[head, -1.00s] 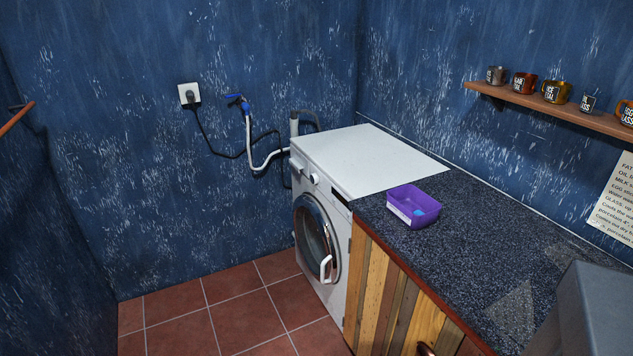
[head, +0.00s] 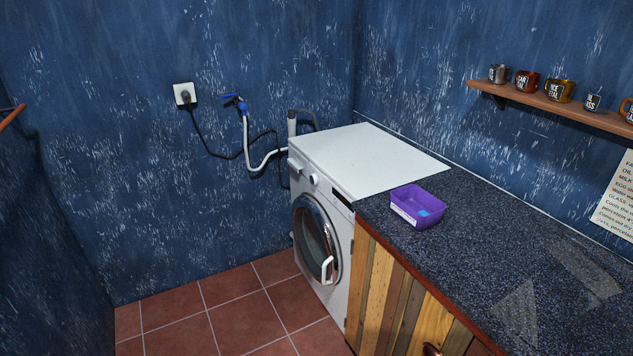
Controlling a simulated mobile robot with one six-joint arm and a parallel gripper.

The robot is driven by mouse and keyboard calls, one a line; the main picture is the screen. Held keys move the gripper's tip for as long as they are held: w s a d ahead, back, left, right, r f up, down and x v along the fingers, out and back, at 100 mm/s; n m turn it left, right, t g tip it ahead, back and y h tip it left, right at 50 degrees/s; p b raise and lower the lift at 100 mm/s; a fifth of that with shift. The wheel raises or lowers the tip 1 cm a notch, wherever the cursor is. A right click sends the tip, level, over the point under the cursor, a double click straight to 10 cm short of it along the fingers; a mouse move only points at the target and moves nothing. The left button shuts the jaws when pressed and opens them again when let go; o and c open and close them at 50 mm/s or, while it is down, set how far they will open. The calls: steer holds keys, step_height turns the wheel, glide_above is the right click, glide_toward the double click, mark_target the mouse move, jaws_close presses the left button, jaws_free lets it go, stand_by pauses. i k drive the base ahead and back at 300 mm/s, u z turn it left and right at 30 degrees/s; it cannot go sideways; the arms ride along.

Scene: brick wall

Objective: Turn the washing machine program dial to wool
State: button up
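The white washing machine (head: 365,158) stands in the corner against the blue wall, at the left end of the counter. Its round program dial (head: 314,180) is on the upper front panel, small and seen at a steep angle. I cannot read the program marks or the dial's setting. The round door (head: 312,240) with its white handle (head: 328,270) looks shut. My gripper is not in view.
A dark speckled counter (head: 480,240) with wooden fronts runs from the machine towards the lower right. A purple bin (head: 417,208) sits on it. Mugs stand on a wall shelf (head: 550,106). Red tiled floor (head: 250,310) before the machine is clear.

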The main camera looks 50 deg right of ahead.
mark_target(314, 177)
steer(key=u, duration=0.05)
steer(key=i, duration=1)
steer(key=z, duration=0.05)
